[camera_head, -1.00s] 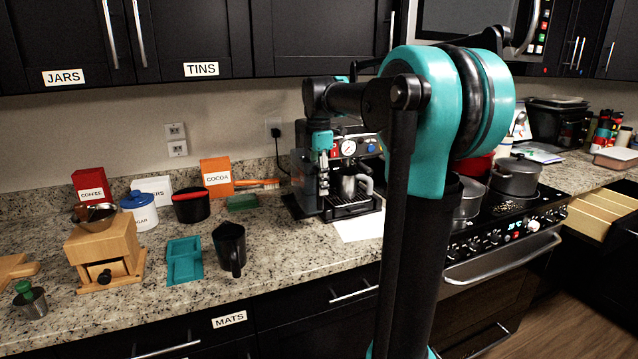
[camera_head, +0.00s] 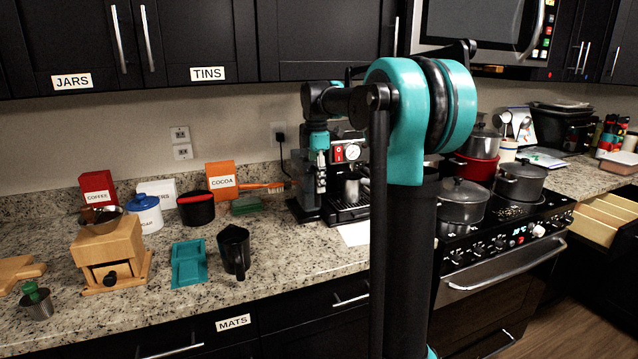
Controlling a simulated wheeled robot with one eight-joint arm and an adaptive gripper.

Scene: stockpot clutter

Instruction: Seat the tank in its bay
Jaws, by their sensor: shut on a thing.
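The espresso machine (camera_head: 350,153) stands on the counter against the back wall, its right part hidden behind my arm. My gripper (camera_head: 320,178) points down at the machine's left side and is shut. A dark, see-through tank (camera_head: 306,187) shows at the gripper, against the machine's left side. It looks upright. The bay is not clearly visible, so I cannot tell how far the tank sits in it.
A black jug (camera_head: 234,252), a teal tray (camera_head: 189,264) and a wooden grinder (camera_head: 110,252) stand left on the counter. Pots (camera_head: 463,200) cover the stove at right. The counter before the jug is clear.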

